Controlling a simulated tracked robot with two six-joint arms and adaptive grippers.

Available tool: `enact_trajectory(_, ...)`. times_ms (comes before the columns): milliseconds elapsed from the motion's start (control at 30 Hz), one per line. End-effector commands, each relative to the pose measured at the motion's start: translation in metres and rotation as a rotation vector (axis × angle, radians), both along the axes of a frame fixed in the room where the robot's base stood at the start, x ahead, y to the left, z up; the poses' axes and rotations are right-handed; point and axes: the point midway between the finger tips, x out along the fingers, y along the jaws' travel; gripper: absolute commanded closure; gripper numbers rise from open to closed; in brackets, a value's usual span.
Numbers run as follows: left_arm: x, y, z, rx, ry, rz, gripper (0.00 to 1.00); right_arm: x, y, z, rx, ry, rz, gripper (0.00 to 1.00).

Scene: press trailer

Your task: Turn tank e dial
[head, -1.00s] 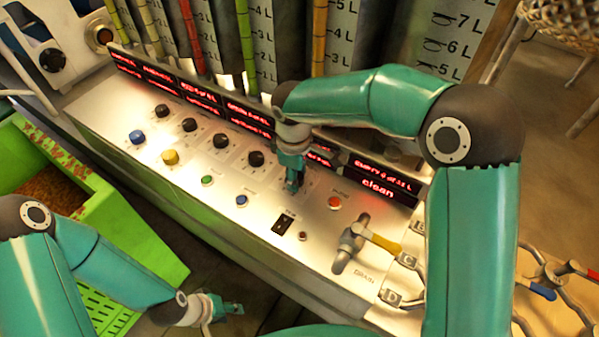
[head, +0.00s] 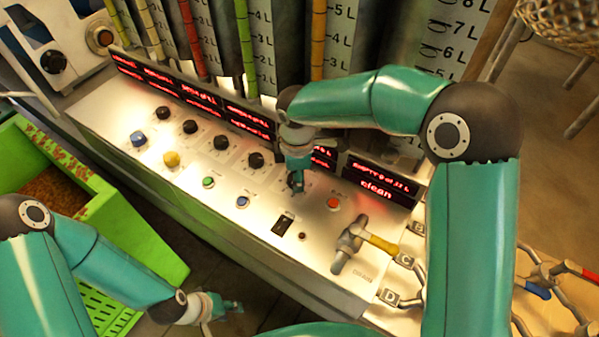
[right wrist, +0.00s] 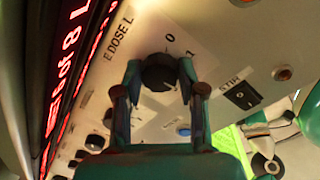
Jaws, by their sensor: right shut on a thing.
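The tank E dial, a black round knob (right wrist: 158,75), sits on the metal panel (right wrist: 215,55) beside the label "E DOSE L" in the right wrist view. Marks "0" and "1" are next to it. My right gripper (right wrist: 160,82) has its two fingers on either side of the knob and is shut on it. In the head view the right gripper (head: 297,186) reaches down to the panel at the right end of the row of black dials and mostly hides this dial. My left gripper (head: 230,306) hangs low, away from the panel; its finger opening is too small to judge.
Other black dials (head: 221,142) line up to the left. Coloured buttons (head: 171,159), a black switch (head: 283,223) and a yellow-handled valve (head: 380,243) are nearby. Red displays (head: 375,187) stand behind the dials. A green bin (head: 150,240) is at left.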

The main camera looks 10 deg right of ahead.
Motion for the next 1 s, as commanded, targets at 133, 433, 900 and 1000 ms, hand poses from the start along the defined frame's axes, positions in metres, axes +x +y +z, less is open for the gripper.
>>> enact_trajectory(133, 0.0000, 0.0000, 0.0056, 0.000, 0.000, 0.000, 0.60, 0.0014, 0.0018, 0.0019, 0.005, -0.004, 0.112, 0.95)
enact_trajectory(433, 0.0000, 0.0000, 0.0106, 0.000, 0.000, 0.000, 0.60, 0.0019, 0.0024, 0.0012, 0.007, -0.005, 0.263, 0.95)
enact_trajectory(900, 0.0000, 0.0000, 0.0115, 0.000, 0.000, 0.000, 0.60, 0.0018, 0.0029, 0.0006, 0.008, -0.005, 0.305, 0.95)
enact_trajectory(1000, 0.0000, 0.0000, 0.0115, 0.000, 0.000, 0.000, 0.60, 0.0018, 0.0029, 0.0005, 0.008, -0.005, 0.304, 0.95)
